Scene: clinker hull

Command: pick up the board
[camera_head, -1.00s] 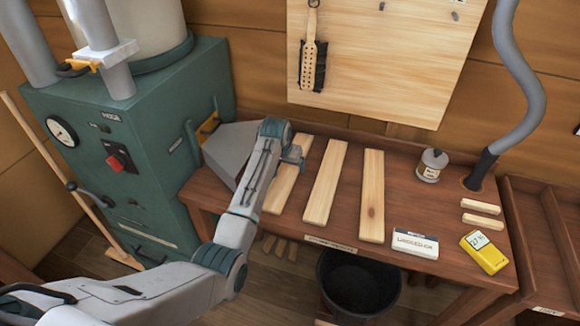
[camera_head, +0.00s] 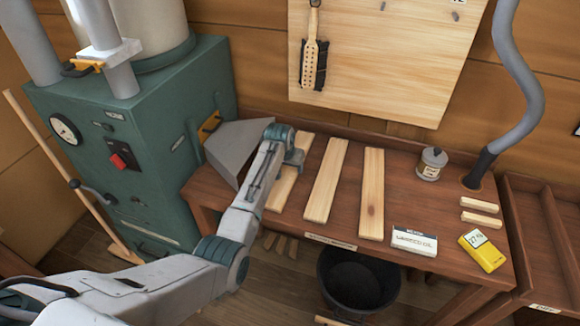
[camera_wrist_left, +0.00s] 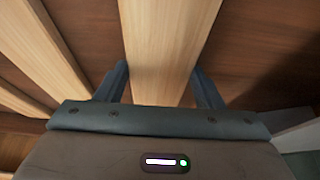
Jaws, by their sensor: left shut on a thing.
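Three pale wooden boards lie side by side on the brown workbench in the head view: a left board (camera_head: 281,190), a middle board (camera_head: 326,180) and a right board (camera_head: 372,195). My left gripper (camera_head: 294,160) is at the left board, over its upper half, and hides part of it. In the left wrist view the gripper (camera_wrist_left: 158,84) has a finger on each long side of this board (camera_wrist_left: 160,40) and is shut on it. The board still appears to lie on the bench. My right gripper is not in view.
A green machine (camera_head: 150,150) with a grey chute (camera_head: 235,148) stands close left of my arm. A white box (camera_head: 414,241), a small can (camera_head: 432,164), two short wood strips (camera_head: 481,212) and a yellow device (camera_head: 483,250) are on the bench's right. A black bucket (camera_head: 360,282) is below.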

